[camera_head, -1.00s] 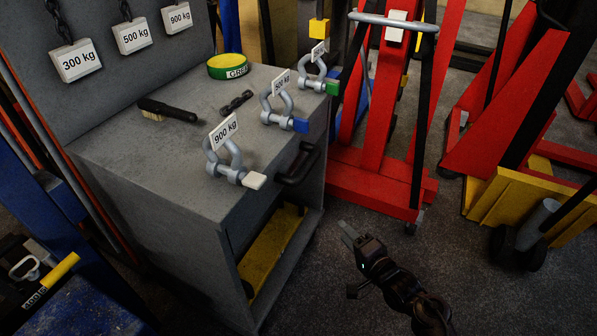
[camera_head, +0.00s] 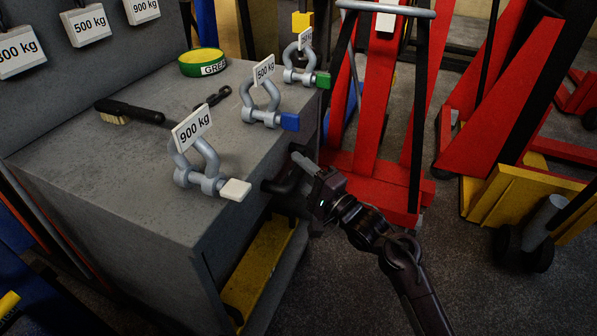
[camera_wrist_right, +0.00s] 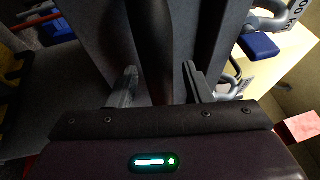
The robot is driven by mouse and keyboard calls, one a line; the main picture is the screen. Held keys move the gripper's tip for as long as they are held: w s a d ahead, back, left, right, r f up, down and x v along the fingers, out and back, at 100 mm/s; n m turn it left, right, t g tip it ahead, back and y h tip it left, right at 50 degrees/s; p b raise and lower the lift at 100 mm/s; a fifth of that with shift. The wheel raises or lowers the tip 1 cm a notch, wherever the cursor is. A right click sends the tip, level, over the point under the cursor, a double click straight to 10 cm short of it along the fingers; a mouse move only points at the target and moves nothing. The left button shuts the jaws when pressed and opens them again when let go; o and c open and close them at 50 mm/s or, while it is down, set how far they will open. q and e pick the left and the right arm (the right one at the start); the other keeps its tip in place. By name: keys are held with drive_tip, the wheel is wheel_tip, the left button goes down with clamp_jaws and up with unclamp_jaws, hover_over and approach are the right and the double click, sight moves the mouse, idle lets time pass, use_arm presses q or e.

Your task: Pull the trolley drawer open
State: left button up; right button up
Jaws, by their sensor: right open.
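The grey trolley (camera_head: 110,190) stands at the left in the head view, its drawer front facing right. The black drawer handle (camera_head: 276,184) sticks out near the top of that front, partly hidden behind my right gripper (camera_head: 304,166). The drawer looks closed. In the right wrist view the right gripper (camera_wrist_right: 158,82) is open, with one finger on each side of the black handle (camera_wrist_right: 152,45). The handle passes between the fingers; I cannot tell whether either touches it. My left gripper is out of view.
Shackles stand along the trolley top's right edge, including the 900 kg one (camera_head: 195,165) and 500 kg one (camera_head: 262,105). A brush (camera_head: 130,111) and green-yellow tin (camera_head: 203,63) lie behind. A red jack (camera_head: 385,110) stands right of the trolley. A yellow shelf (camera_head: 258,265) lies below.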

drive_tip(key=shift+w+a, duration=0.1)
drive_tip(key=shift+w, duration=0.05)
drive_tip(key=shift+c, duration=0.5)
clamp_jaws()
